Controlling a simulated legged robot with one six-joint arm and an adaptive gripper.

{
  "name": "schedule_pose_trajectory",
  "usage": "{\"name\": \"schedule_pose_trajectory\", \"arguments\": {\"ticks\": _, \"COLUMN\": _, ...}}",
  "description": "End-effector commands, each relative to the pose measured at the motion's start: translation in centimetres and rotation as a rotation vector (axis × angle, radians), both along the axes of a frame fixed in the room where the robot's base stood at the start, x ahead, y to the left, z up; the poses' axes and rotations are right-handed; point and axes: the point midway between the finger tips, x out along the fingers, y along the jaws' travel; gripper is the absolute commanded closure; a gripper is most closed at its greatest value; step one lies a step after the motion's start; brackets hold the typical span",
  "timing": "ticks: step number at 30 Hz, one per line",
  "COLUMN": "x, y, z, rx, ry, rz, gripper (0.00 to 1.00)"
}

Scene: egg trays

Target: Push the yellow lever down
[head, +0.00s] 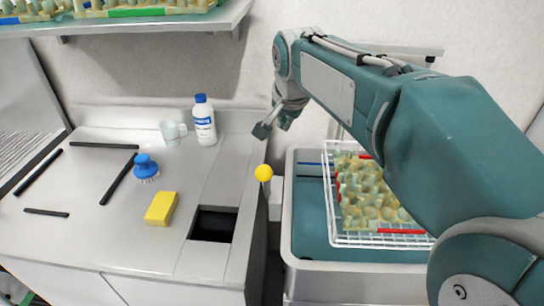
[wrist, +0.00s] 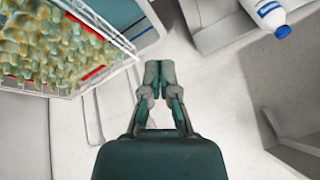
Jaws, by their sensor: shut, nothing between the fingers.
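The lever cannot be made out in the wrist view.
A white wire rack (head: 330,205) with egg trays stands right of the lever. A white bottle (head: 204,122), a mug (head: 172,132), a blue brush (head: 146,166) and a yellow sponge (head: 160,208) are on the counter, which has a dark opening (head: 212,226). A shelf (head: 150,22) hangs above.

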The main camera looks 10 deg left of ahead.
Motion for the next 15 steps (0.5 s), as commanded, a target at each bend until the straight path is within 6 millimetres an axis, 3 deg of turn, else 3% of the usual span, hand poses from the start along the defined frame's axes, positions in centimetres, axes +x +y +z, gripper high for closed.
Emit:
{"name": "schedule_pose_trajectory", "arguments": {"ticks": 10, "x": 0.1, "y": 0.1, "z": -0.1, "rx": 0.002, "ry": 0.000, "rz": -0.001, "gripper": 1.00}}
{"name": "schedule_pose_trajectory", "arguments": {"ticks": 15, "x": 0.8, "y": 0.4, "z": -1.5, "rx": -0.001, "ry": 0.003, "rz": -0.001, "gripper": 1.00}}
